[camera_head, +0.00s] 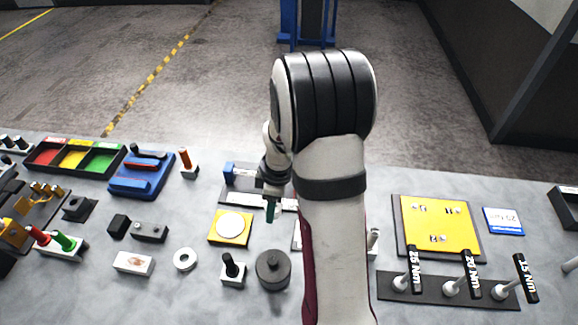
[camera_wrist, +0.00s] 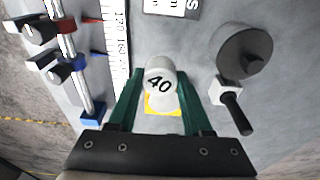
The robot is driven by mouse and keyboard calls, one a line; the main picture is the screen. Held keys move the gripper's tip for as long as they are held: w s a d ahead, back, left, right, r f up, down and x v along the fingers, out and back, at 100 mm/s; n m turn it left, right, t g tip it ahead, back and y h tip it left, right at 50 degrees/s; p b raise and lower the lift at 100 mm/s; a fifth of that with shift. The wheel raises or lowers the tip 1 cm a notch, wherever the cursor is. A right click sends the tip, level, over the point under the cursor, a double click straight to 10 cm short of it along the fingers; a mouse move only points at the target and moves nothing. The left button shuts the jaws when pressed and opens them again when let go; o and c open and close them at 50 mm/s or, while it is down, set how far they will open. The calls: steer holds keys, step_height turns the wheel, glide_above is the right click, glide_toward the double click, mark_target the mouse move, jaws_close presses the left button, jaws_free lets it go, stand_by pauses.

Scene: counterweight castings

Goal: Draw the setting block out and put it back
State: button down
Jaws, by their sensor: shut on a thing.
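My gripper (camera_head: 271,211) hangs above the middle of the table in the head view, to the right of a yellow plate with a round white disc. In the wrist view its green fingers (camera_wrist: 160,80) are shut on a pale rounded block (camera_wrist: 160,67) marked "40", which I take as the setting block. The block sits between the fingertips. In the head view I cannot make out the block. The yellow plate (camera_head: 216,238) shows in part behind the block in the wrist view (camera_wrist: 163,110). I cannot tell how high the block is above the table.
A dark round weight (camera_head: 273,271) and a black-handled piece on a white base (camera_head: 232,273) stand near the front. A white ring (camera_head: 185,260) lies to the left. A blue-ended rail (camera_wrist: 92,114) and a scale strip (camera_wrist: 118,45) are beside the fingers. My arm hides the centre right.

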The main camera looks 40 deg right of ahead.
mark_target(273, 228)
steer(key=shift+f, duration=3.6)
steer(key=shift+f, duration=0.3)
steer(key=shift+c, duration=2.4)
jaws_free()
steer(key=shift+r, duration=4)
steer(key=s+a+r+m, duration=0.6)
steer(key=s+a+m, duration=0.1)
steer(key=s, duration=0.3)
steer(key=s+a+r+m+g, duration=0.1)
steer(key=s+a+r+m, duration=0.6)
steer(key=s+a, duration=0.3)
steer(key=shift+s+r+y, duration=0.3)
steer(key=shift+s+y, duration=0.1)
